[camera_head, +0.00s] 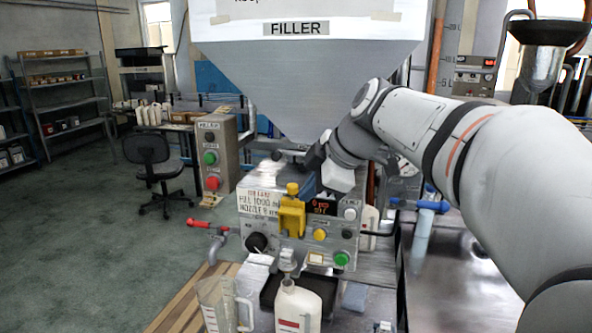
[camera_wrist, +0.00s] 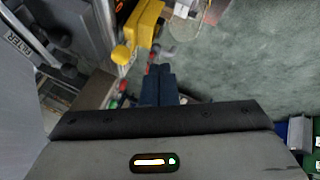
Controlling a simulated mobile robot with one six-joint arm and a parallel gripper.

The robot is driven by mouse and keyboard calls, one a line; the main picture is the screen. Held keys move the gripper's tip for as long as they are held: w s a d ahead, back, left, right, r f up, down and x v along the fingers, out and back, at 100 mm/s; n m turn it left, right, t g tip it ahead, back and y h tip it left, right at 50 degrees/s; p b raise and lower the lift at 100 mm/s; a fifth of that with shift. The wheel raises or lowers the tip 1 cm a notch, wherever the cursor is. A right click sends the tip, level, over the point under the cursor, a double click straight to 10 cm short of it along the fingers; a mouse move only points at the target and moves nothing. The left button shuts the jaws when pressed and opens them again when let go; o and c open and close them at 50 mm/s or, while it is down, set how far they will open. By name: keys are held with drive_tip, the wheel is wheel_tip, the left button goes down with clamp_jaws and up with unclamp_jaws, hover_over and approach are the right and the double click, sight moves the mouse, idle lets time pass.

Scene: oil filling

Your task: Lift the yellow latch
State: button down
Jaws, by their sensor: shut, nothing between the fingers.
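The yellow latch (camera_head: 291,217) sits on the upper front of the grey control panel (camera_head: 262,240), with a rounded yellow knob at its top. In the wrist view the latch (camera_wrist: 144,22) and its round knob (camera_wrist: 121,55) lie just beyond and to the left of my fingertips. My gripper (camera_head: 311,184) is just right of the latch's top, above the panel. In the wrist view my gripper's dark blue fingers (camera_wrist: 159,68) are together and empty. They look apart from the latch, but the exact gap is hard to tell. My wrist partly hides the area behind the panel.
A large hopper labelled FILLER (camera_head: 300,70) hangs above. A white bottle (camera_head: 298,308) and a clear jug (camera_head: 221,305) stand below the panel. A red-handled valve (camera_head: 205,226) sticks out left, and a blue-handled one (camera_head: 420,205) is at right. Open floor lies to the left.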

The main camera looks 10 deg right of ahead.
sight(300, 215)
drive_tip(key=shift+w+a+f+p, duration=0.2)
drive_tip(key=shift+w+f+p, duration=0.1)
drive_tip(key=shift+w, duration=0.55)
drive_tip(key=shift+w+a+f+p, duration=0.25)
drive_tip(key=shift+w+p, duration=0.05)
drive_tip(key=shift+w, duration=0.5)
drive_tip(key=shift+w+a+f+p, duration=0.2)
drive_tip(key=shift+w+f+p, duration=0.1)
drive_tip(key=shift+w, duration=0.55)
